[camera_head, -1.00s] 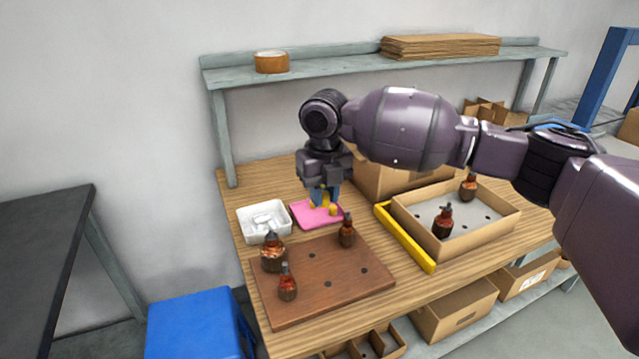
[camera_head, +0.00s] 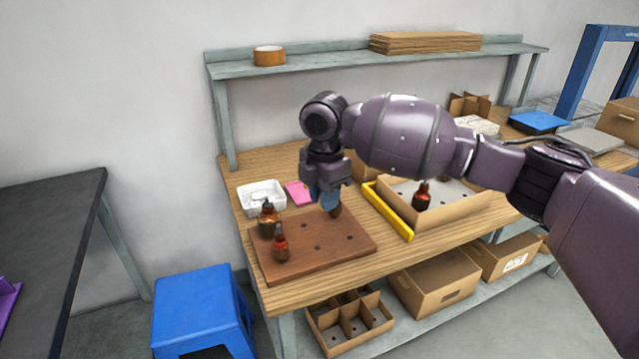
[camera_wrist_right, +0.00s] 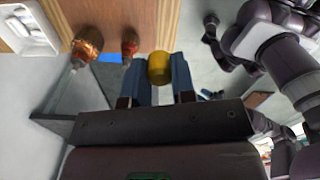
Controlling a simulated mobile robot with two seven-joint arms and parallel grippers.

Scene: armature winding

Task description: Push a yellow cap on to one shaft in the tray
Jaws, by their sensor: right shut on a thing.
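My right gripper (camera_head: 326,200) is over the back right of the brown holed board (camera_head: 335,238). Its blue fingers are shut on a yellow cap (camera_wrist_right: 159,68), seen in the right wrist view. Two copper-brown armatures with upright shafts, one larger (camera_head: 267,218) and one smaller (camera_head: 280,244), stand at the board's left. Another armature (camera_head: 421,197) stands in the cardboard tray (camera_head: 445,218) on the right.
A pink mat (camera_head: 297,193) and a white bin (camera_head: 262,197) with pale items lie behind the board. A yellow bar (camera_head: 388,210) runs along the cardboard tray's left side. A shelf (camera_head: 340,63) spans the back. The board's front right is clear.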

